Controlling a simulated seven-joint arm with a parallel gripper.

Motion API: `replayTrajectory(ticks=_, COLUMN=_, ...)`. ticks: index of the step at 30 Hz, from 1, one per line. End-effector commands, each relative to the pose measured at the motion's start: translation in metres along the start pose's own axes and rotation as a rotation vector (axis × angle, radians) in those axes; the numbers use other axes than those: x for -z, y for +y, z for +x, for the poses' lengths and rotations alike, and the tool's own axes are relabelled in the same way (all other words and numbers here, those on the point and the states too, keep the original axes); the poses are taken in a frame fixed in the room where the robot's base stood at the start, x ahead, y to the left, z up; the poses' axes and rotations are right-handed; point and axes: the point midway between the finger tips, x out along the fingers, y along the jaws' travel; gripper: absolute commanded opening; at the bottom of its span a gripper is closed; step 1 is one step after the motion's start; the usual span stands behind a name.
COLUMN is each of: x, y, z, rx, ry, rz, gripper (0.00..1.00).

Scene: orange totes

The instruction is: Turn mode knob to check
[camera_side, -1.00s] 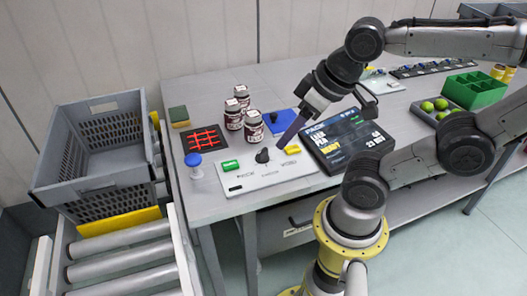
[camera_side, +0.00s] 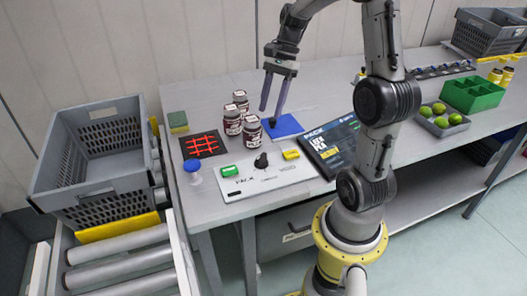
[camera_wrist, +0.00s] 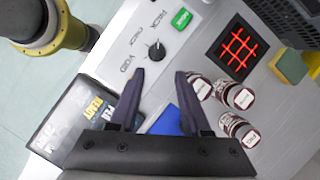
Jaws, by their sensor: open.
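The mode knob (camera_side: 261,160) is a black dial on a pale control panel (camera_side: 265,189). In the wrist view the knob (camera_wrist: 156,53) has a small light mark, with PACK, CHECK and VOID printed around it. The mark seems to face the PACK side; I cannot be sure. My gripper (camera_side: 269,114) is open and empty, its fingers pointing down behind the panel, near the blue pad and the jars. In the wrist view my gripper (camera_wrist: 160,74) has the knob just beyond its fingertips, with no contact visible.
A green block (camera_side: 229,170) and a yellow block (camera_side: 291,155) sit on the panel. A blue-topped button (camera_side: 192,166) is at left.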

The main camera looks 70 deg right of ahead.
Motion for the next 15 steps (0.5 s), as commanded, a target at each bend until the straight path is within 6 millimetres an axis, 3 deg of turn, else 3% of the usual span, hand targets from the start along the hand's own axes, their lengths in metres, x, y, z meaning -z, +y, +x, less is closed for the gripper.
replayTrajectory(ticks=3, x=0.013, y=0.005, z=0.002, rx=-0.001, ry=-0.011, rz=0.042, gripper=0.47)
replayTrajectory(ticks=8, x=0.013, y=0.006, z=0.013, rx=-0.001, ry=-0.012, rz=0.044, gripper=0.47)
replayTrajectory(ticks=15, x=0.013, y=0.006, z=0.056, rx=-0.004, ry=-0.011, rz=0.042, gripper=0.47)
